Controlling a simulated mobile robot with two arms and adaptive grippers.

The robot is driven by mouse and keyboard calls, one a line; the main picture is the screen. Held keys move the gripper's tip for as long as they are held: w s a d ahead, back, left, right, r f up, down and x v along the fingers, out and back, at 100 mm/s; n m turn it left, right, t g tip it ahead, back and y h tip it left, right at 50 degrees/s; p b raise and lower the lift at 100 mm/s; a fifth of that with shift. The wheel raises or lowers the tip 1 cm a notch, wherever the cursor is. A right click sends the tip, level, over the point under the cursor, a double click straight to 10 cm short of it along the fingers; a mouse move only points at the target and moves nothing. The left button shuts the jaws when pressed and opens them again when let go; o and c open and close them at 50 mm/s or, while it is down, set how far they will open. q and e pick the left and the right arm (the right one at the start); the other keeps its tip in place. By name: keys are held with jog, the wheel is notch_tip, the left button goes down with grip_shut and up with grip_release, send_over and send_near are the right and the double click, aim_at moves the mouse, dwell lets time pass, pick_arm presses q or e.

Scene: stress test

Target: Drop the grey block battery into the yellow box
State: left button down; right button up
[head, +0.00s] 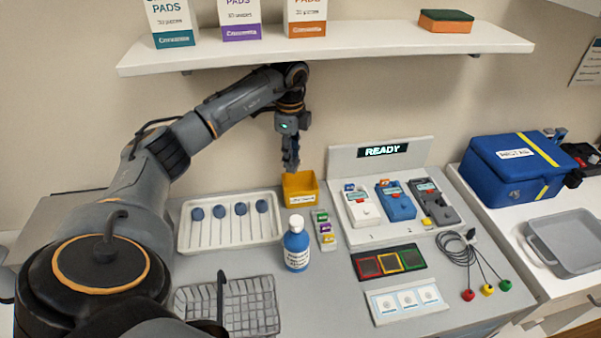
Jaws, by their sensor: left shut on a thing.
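My left gripper (290,165) points down just above the box's left back part. It is shut on a small dark grey thing, which I take to be the grey block battery. The fingers hide most of it, so its shape is unclear. My right gripper is not in view.
A white tray of blue-headed swabs (230,238) lies left; a device stand (397,232) is right. A shelf (330,47) hangs above my arm.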

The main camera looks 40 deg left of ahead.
pick_arm(q)
notch_tip(320, 180, down, 6)
jog(key=b, duration=0.4)
jog(key=shift+r+b, duration=0.2)
jog(key=shift+b, duration=0.2)
jog(key=c, duration=1)
grip_release()
jog(key=shift+r, duration=0.35)
notch_tip(320, 180, up, 7)
jog(key=shift+f, duration=0.1)
